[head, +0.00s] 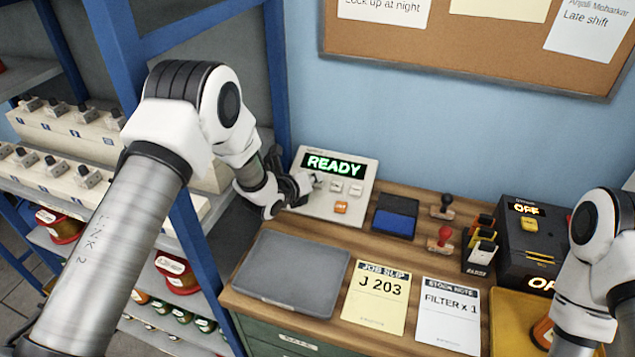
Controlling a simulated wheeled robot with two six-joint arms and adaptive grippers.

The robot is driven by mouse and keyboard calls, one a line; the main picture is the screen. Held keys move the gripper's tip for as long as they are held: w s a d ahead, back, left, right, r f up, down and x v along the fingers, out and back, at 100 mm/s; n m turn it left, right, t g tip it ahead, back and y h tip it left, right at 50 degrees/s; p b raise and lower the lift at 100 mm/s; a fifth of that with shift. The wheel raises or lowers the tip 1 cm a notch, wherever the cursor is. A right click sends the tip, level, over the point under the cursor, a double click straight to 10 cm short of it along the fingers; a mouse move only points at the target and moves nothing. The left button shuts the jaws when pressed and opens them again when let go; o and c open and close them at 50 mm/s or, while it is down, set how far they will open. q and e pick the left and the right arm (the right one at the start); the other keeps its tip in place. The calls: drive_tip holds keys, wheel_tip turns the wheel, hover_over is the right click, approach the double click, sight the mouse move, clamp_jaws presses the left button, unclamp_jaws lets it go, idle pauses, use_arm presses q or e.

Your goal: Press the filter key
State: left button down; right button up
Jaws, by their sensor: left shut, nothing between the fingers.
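A pale control panel (361,171) with a lit green READY display (334,165) stands at the back left of the bench. Below the display are small white keys (356,190) and one orange key (341,207). Their labels are too small to read, so I cannot tell which is the filter key. My left gripper (304,184) is shut and empty at the panel's left side, by the leftmost keys, and covers part of the panel there. I cannot tell whether it touches a key. My right arm comes in at the right edge; its gripper is out of view.
A grey flat pad (292,268), a job slip (375,297) and a stock note reading FILTER x 1 (449,313) lie in front. An ink pad (396,216), stamps (444,207) and a black box reading OFF (535,250) stand to the right. A blue shelf post (195,230) is close left.

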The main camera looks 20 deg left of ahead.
use_arm(q)
drive_tip(key=shift+f, duration=0.2)
drive_tip(key=shift+r, duration=0.15)
idle(0.4)
drive_tip(key=shift+s+r, duration=0.3)
drive_tip(key=shift+r, duration=0.35)
drive_tip(key=r+p, duration=0.1)
drive_tip(key=s+r+p, duration=0.1)
drive_tip(key=r, duration=0.1)
drive_tip(key=r+p, duration=0.1)
drive_tip(key=shift+s+r, duration=0.3)
drive_tip(key=shift+s, duration=0.1)
idle(0.5)
